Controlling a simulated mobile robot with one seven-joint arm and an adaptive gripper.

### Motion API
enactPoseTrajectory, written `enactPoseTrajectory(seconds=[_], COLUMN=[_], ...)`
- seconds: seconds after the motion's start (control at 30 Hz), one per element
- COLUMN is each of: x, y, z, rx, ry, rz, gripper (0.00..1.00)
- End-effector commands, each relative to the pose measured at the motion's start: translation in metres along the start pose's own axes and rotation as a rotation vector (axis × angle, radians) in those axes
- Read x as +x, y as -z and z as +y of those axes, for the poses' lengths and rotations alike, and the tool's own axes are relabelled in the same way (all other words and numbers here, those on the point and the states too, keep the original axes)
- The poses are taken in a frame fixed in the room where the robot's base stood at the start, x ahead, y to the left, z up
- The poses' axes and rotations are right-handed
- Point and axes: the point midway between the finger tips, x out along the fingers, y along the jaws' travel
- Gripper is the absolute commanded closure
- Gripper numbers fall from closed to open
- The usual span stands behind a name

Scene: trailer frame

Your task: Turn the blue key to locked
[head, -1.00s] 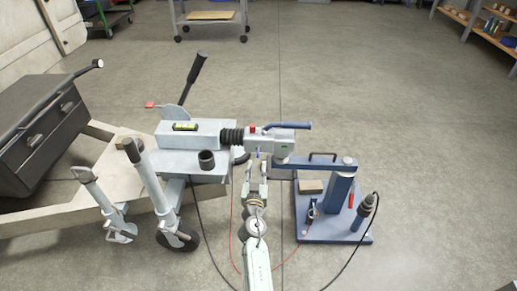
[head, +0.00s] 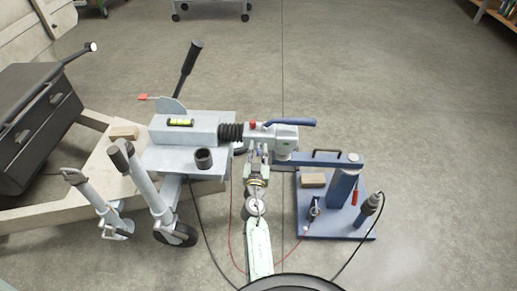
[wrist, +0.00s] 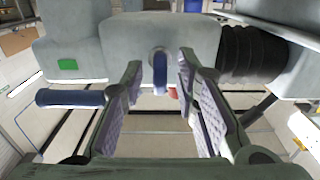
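The blue key (wrist: 159,75) sits in a round lock on the face of the grey coupling head (wrist: 125,42). In the wrist view it hangs lengthwise up and down, between my two fingers. My gripper (wrist: 160,75) is open, with a gap between each finger pad and the key. In the head view my gripper (head: 257,150) is at the near side of the coupling head (head: 285,138), and I cannot make out the key there. A green mark (wrist: 67,65) shows on the coupling head, left of the key in the wrist view.
A blue handle (head: 290,122) and a red button (head: 252,125) top the coupling. Black bellows (head: 231,132) join it to the trailer frame. A blue stand (head: 343,187) is to the right. Cables hang near my arm.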

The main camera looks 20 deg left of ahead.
Motion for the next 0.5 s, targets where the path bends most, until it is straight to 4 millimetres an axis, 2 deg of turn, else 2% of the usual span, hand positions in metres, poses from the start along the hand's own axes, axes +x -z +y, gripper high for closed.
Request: enactPoseTrajectory(seconds=[0.07, 0.5], x=[0.0000, 0.0001], y=[0.0000, 0.0001], z=[0.0000, 0.0000], rx=[0.000, 0.000], ry=[0.000, 0.000], rz=[0.000, 0.000], gripper=[0.73, 1.00])
